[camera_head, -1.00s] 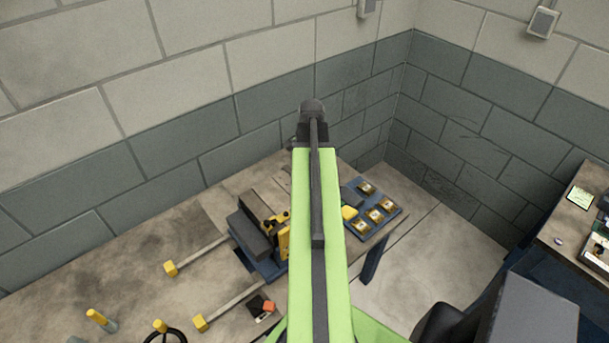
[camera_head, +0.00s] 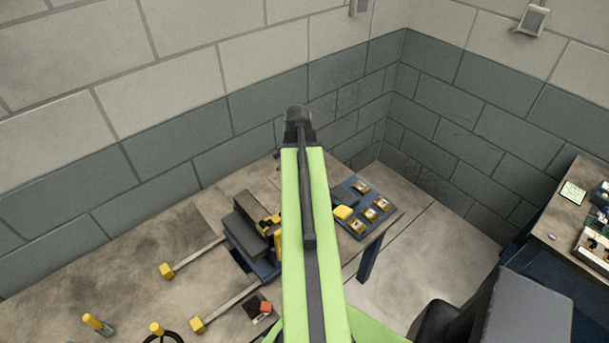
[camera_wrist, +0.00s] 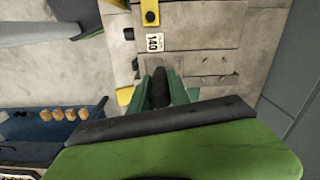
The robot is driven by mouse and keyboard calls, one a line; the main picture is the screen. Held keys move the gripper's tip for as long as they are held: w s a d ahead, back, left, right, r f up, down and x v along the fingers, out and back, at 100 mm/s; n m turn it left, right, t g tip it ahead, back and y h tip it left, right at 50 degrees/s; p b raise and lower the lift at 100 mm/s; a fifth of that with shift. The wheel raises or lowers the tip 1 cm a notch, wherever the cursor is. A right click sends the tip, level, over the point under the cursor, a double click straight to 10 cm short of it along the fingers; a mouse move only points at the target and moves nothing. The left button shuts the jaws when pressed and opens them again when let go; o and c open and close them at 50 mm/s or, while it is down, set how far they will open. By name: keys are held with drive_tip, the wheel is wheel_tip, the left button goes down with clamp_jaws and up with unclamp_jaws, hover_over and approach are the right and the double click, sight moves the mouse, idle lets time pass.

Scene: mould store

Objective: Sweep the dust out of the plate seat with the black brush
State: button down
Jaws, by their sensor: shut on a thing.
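My gripper (camera_wrist: 160,92) shows in the wrist view as two green fingers shut on a dark upright piece, which looks like the handle of the black brush (camera_wrist: 160,88). The brush's bristles are not clear to see. Beyond the fingertips lies a flat grey-brown plate area (camera_wrist: 200,28) with a label reading 140 (camera_wrist: 155,43), possibly the plate seat; a gap shows between it and the gripper. I cannot make out dust on it. In the head view my green arm covers the gripper and part of the bench. A dark block fixture (camera_head: 243,232) with yellow clamps stands left of the arm.
Bars with yellow ends (camera_head: 166,271) and a small orange-and-black item (camera_head: 264,308) lie on the bench's left. Block walls close off the back. Another table (camera_head: 560,225) stands right.

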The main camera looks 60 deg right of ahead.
drive_tip(key=shift+f, duration=0.1)
drive_tip(key=d, duration=0.2)
drive_tip(key=s+d, duration=0.1)
drive_tip(key=shift+d, duration=0.4)
drive_tip(key=shift+r, duration=0.2)
wheel_tip(320, 180, up, 6)
drive_tip(key=p, duration=0.6)
wheel_tip(320, 180, up, 3)
drive_tip(key=p, duration=0.3)
